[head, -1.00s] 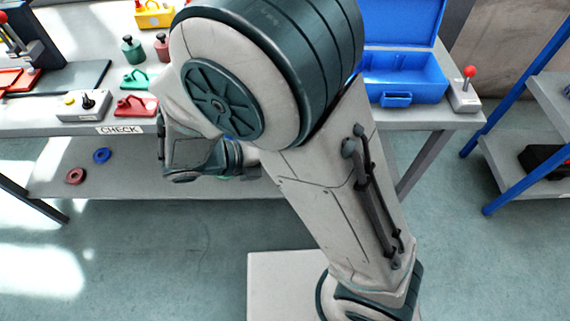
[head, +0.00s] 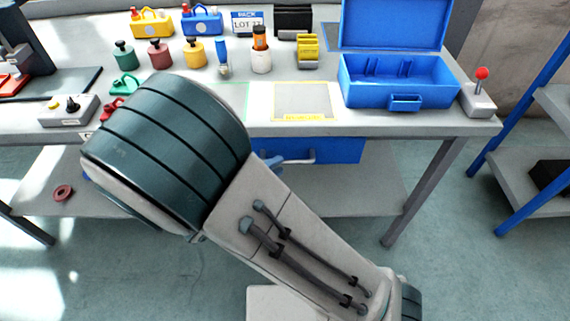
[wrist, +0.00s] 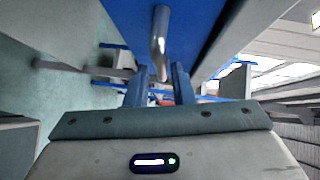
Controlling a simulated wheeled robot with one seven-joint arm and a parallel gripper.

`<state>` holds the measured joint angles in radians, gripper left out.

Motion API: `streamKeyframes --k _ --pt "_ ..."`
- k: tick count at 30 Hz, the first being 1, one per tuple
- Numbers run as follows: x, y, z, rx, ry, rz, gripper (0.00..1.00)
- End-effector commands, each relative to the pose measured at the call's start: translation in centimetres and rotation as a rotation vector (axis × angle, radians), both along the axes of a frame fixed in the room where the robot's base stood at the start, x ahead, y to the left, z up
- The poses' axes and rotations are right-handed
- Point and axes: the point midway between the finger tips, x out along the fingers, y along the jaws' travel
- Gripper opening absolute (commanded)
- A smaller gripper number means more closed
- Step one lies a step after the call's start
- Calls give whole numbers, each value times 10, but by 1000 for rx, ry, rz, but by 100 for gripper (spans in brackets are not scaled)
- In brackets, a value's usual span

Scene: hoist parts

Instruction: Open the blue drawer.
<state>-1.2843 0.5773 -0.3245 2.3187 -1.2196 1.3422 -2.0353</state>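The blue drawer (head: 338,150) is under the worktop, its front close below the table edge, and no open gap shows. Its pale bar handle (head: 300,160) is partly visible in the head view; my arm hides the drawer's left part. In the wrist view the blue drawer front (wrist: 195,25) fills the top, and the metal handle (wrist: 160,35) points toward my gripper (wrist: 160,72). The two fingers are apart, with the handle's near end lined up between them. I cannot tell whether they touch it.
On the worktop stand an open blue box (head: 400,92), a joystick box (head: 479,98), a control box (head: 68,110) and several coloured weights. A lower shelf (head: 350,195) lies below the drawer. A blue-framed rack (head: 520,165) is at the right. Floor in front is clear.

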Motion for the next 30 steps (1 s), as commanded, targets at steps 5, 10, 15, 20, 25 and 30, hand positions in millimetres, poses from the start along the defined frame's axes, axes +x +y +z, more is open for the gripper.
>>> streamKeyframes --k 5,10,15,20,25,30 --pt "18 -20 -6 0 -1 -2 22" --pt "25 -28 -6 0 0 -1 22" --pt "26 -29 -6 0 0 0 22" --pt "26 -29 -6 0 0 0 10" --pt "26 -29 -6 1 -1 0 0" --pt "27 -31 -4 -1 1 -6 0"
